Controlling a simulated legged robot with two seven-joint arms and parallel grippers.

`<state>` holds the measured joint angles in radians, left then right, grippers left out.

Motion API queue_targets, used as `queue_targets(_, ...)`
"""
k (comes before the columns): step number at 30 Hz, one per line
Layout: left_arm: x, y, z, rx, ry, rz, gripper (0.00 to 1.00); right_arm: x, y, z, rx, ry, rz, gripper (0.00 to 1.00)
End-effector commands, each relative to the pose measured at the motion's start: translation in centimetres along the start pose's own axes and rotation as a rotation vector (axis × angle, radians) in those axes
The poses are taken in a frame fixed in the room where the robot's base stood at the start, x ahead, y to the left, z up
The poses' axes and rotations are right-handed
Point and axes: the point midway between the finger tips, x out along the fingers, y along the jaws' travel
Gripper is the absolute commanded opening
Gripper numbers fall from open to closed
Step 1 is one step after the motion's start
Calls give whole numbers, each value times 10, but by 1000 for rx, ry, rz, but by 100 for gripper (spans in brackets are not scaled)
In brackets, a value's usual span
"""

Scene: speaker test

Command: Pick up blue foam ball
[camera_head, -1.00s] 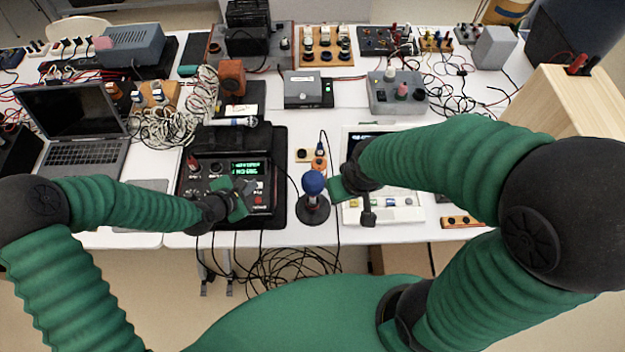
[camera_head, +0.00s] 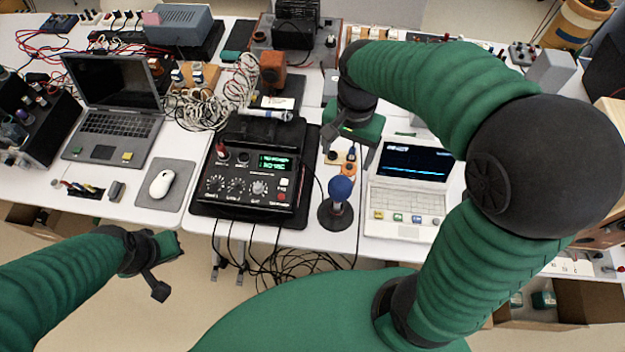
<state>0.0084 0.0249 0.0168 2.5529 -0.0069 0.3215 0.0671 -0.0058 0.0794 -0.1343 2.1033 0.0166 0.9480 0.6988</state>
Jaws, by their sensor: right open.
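The blue foam ball (camera_head: 341,188) sits on top of a short stand with a round black base (camera_head: 337,215), near the table's front edge. My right gripper (camera_head: 347,150) is open and empty. It points down, just behind and above the ball in the picture, and appears apart from it. My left gripper (camera_head: 168,268) is low at the left, in front of the table edge and far from the ball.
A black device with knobs and a green display (camera_head: 250,178) stands left of the ball. A white laptop-like instrument (camera_head: 408,190) stands to its right. Cables hang over the table's front edge.

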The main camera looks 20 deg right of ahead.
Motion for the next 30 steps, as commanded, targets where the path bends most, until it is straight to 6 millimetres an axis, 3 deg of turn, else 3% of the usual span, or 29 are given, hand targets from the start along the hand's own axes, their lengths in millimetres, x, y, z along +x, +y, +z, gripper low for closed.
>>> queue_targets(5,-4,-3,7,56,-14,0,0,15,0,-1,33,-11,11,76)
queue_targets(15,1,-2,7,53,-11,0,0,100,2,0,29,-11,11,76)
queue_targets(30,0,-2,6,53,-11,-1,0,166,3,2,28,-8,7,76)
